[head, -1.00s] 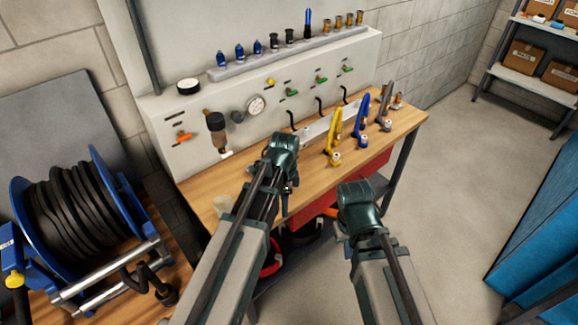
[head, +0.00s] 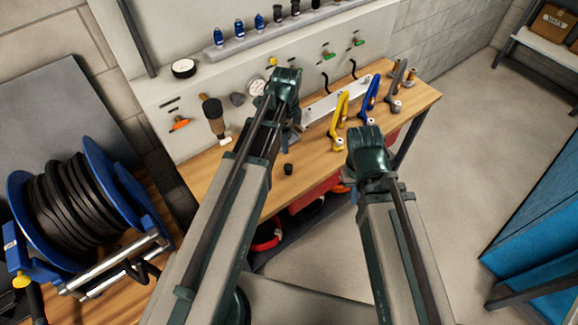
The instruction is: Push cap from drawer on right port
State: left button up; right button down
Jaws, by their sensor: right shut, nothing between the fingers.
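A small dark cap-like piece (head: 288,169) stands on the wooden bench top, just right of my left forearm. My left gripper (head: 292,134) is over the bench in front of the panel, mostly hidden behind its own wrist. Its jaws cannot be made out. My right gripper (head: 350,182) is shut and empty, low at the bench's front edge, partly hidden by its wrist. The red drawer front (head: 312,193) shows between my arms under the bench top. The ports show only as black hooked pieces on the panel, the right one (head: 353,69) beside another (head: 326,82).
Yellow (head: 340,118), blue (head: 370,98) and grey (head: 398,78) handled tools stand on the bench at right. A blue hose reel (head: 100,150) is at left. Open floor lies right of the bench.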

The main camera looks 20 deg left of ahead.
pick_arm(q)
jog(key=b, duration=0.9)
send_over(288, 167)
jog(key=f, duration=0.6)
jog(key=w+f, duration=0.1)
jog(key=f, duration=0.1)
jog(key=shift+a+f, duration=0.2)
jog(key=shift+f, duration=0.2)
jog(key=shift+r, duration=0.1)
jog(key=shift+s, duration=0.1)
jog(key=f+b, duration=0.5)
jog(key=shift+s+d+f, duration=0.2)
jog(key=shift+s+f, duration=0.05)
jog(key=shift+s, duration=0.05)
jog(key=shift+r, duration=0.1)
jog(key=shift+c, duration=0.3)
